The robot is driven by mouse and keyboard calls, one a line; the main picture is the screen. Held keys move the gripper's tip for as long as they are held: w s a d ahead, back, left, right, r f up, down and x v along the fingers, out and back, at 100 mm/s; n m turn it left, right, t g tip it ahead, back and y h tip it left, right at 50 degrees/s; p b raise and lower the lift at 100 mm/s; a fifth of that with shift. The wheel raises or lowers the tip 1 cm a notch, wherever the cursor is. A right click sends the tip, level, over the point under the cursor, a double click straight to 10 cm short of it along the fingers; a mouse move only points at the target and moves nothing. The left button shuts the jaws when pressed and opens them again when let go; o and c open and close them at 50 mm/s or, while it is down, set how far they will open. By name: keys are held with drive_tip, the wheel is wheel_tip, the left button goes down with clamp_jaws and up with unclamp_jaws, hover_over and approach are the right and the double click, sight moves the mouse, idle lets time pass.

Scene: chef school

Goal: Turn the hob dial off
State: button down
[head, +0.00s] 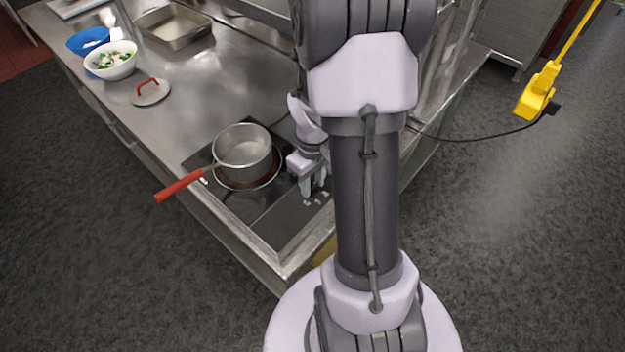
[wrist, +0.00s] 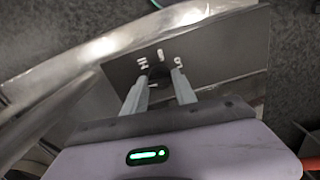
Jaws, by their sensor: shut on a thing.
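The dark hob dial (wrist: 157,73) shows in the wrist view between my fingertips, with white marks on the panel around it. My gripper (wrist: 158,88) is shut on the dial from above. In the head view my gripper (head: 311,192) reaches down to the right end of the black hob (head: 278,212), where a few white marks show by the fingers. The dial itself is hidden there. Which mark the dial points to cannot be told.
A steel saucepan (head: 242,150) stands on the hob, its red handle (head: 180,187) sticking out past the counter's front edge. A lid (head: 150,92), a white bowl (head: 111,61), a blue bowl (head: 88,41) and a metal tray (head: 173,27) sit farther left on the steel counter (head: 105,110).

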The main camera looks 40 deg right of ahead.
sight(312, 185)
drive_tip(key=shift+n, duration=0.6)
drive_tip(key=c, duration=1)
unclamp_jaws()
wheel_tip(312, 185, up, 18)
drive_tip(key=p, duration=0.5)
drive_tip(key=shift+f+p, duration=0.25)
drive_tip(key=shift+p, duration=0.15)
